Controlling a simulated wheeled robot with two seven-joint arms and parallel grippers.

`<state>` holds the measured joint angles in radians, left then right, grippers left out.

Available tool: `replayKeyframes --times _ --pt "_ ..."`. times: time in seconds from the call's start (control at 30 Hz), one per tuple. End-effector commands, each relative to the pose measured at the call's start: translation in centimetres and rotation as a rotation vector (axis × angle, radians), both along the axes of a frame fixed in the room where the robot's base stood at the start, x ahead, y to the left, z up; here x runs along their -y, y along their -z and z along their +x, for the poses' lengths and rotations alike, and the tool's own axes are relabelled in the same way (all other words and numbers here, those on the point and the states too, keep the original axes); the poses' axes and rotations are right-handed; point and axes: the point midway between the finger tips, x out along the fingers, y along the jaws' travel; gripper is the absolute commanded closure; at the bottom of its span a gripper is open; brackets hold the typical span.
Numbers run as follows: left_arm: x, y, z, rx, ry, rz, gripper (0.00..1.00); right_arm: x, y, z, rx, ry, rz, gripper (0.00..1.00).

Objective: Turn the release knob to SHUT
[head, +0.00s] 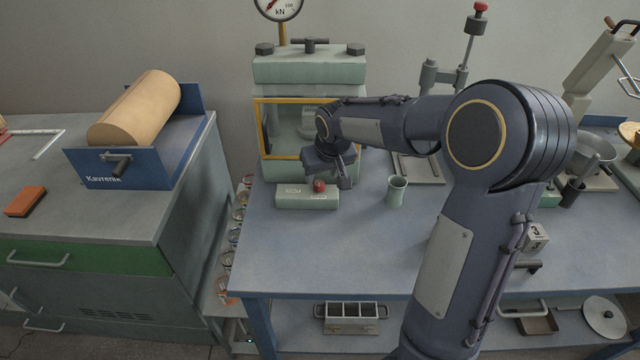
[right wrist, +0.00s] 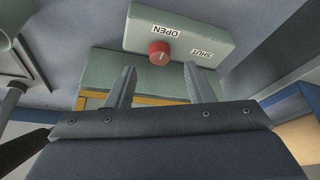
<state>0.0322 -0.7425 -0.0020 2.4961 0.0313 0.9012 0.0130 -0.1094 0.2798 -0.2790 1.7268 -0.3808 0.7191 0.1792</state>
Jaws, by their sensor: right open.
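The release knob (head: 320,186) is a small red knob on a pale green block (head: 293,199) at the front of the test press. In the right wrist view, the knob (right wrist: 160,52) has a light mark on its face, and the block (right wrist: 140,30) carries OPEN and SHUT labels. Which label the mark points at is hard to tell. My right gripper (head: 333,180) is above and behind the knob. In the right wrist view, its open fingers (right wrist: 159,72) are spread to either side, with the knob beyond the tips and nothing between them. My left gripper is out of view.
The press (head: 309,68) with its yellow-framed window stands behind my right gripper. A pale green cup (head: 397,191) stands right of the block. A blue cradle (head: 125,172) with a tan cylinder (head: 137,107) is on the left cabinet. The bench front is clear.

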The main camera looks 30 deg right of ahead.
Motion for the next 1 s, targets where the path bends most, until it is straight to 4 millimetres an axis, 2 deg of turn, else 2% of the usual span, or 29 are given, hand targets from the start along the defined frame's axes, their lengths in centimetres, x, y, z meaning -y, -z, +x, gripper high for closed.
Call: replayKeyframes --times 0.1,0.23,0.4,0.63,0.93,1.0 --pt "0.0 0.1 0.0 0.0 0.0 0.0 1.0 0.1 2.0 0.7 -0.005 0.001 0.001 0.52" --pt "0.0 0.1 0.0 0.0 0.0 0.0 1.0 0.2 3.3 1.3 -0.003 0.001 0.002 0.52" --pt "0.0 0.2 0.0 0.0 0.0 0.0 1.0 0.2 4.0 1.6 -0.001 0.001 0.003 0.52" --pt "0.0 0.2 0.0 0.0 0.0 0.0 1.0 0.2 4.0 1.6 0.0 0.0 0.002 0.54" --pt "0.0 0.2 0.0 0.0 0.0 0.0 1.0 0.2 4.0 1.6 0.0 0.0 0.002 0.93" --pt "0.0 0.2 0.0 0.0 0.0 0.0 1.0 0.2 4.0 1.6 0.0 0.0 0.002 0.96"
